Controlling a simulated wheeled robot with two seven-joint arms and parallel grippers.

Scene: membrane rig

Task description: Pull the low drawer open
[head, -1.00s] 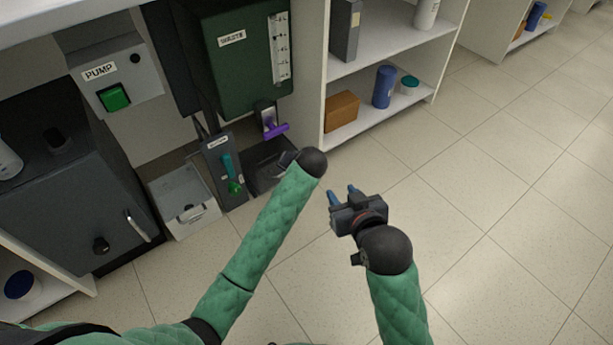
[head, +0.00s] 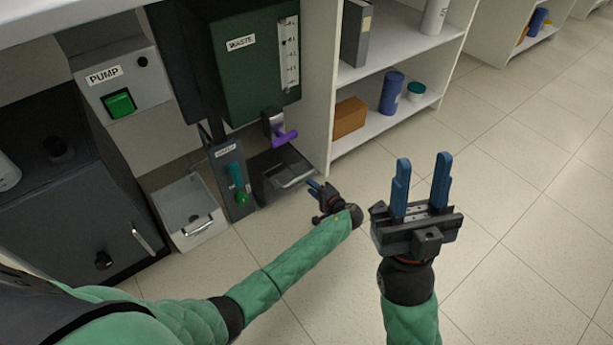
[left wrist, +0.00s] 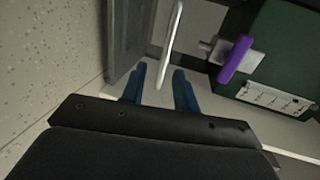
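Two low units stand near the floor. One is a dark drawer-like unit (head: 262,187) below the waste tank, with a pale bar handle (head: 296,183) along its front. The other is a white box-shaped unit (head: 188,198) to its left, with a handle (head: 198,228) on its front. My left gripper (head: 321,187) is open in front of the dark unit. In the left wrist view, the pale bar (left wrist: 172,42) lies ahead, between the lines of the open fingers (left wrist: 158,88); no contact shows. My right gripper (head: 421,170) is open and empty, raised over the floor.
A purple valve handle (head: 285,138) hangs under the green waste tank (head: 252,80), above the dark unit. A grey panel (head: 233,180) with a green knob stands between the two low units. White shelves (head: 385,118) are at the right. Floor in front is clear.

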